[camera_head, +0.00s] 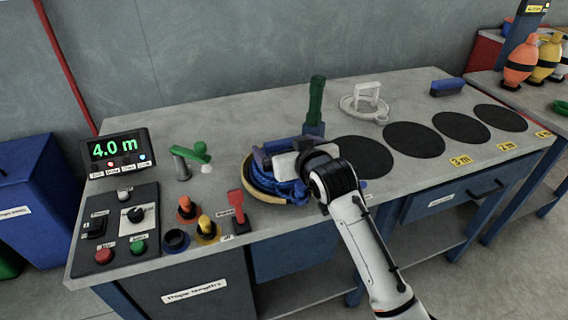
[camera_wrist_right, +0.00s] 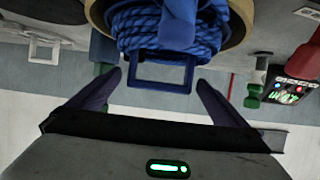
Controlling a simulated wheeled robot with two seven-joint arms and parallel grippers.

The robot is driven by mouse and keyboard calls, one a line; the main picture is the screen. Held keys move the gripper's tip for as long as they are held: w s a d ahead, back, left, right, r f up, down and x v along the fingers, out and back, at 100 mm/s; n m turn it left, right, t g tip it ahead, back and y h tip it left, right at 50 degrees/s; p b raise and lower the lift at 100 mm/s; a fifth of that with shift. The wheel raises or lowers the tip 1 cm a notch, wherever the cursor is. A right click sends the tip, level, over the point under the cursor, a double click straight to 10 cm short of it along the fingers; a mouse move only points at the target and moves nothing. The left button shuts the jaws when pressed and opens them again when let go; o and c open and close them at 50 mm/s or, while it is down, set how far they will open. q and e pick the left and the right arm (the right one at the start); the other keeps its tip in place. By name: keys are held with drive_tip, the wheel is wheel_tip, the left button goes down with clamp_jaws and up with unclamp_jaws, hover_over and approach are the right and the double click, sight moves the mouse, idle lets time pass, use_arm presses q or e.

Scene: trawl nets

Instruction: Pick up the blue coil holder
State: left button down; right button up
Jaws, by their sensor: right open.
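The blue coil holder (camera_head: 266,184) sits near the front edge of the workbench, a coil of blue rope in a tan round base. In the right wrist view the rope coil (camera_wrist_right: 135,27) is at the top, and its blue rectangular handle (camera_wrist_right: 160,86) projects toward my right gripper. My right gripper (camera_head: 287,160) is over the holder in the head view. In the wrist view its open fingers (camera_wrist_right: 158,82) stand on either side of the handle, with gaps showing. The gripper and arm hide part of the holder in the head view. My left gripper is not in view.
A green handle (camera_head: 316,101) stands upright just behind the holder. Left are a green lever (camera_head: 190,156), a red lever (camera_head: 237,206) and a control panel (camera_head: 117,228). Behind right is a white coil holder (camera_head: 365,98). Flat black discs (camera_head: 411,139) lie to the right.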

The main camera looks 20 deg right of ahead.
drive_tip(key=x, duration=0.5)
drive_tip(key=shift+r, duration=0.1)
drive_tip(key=c, duration=1.4)
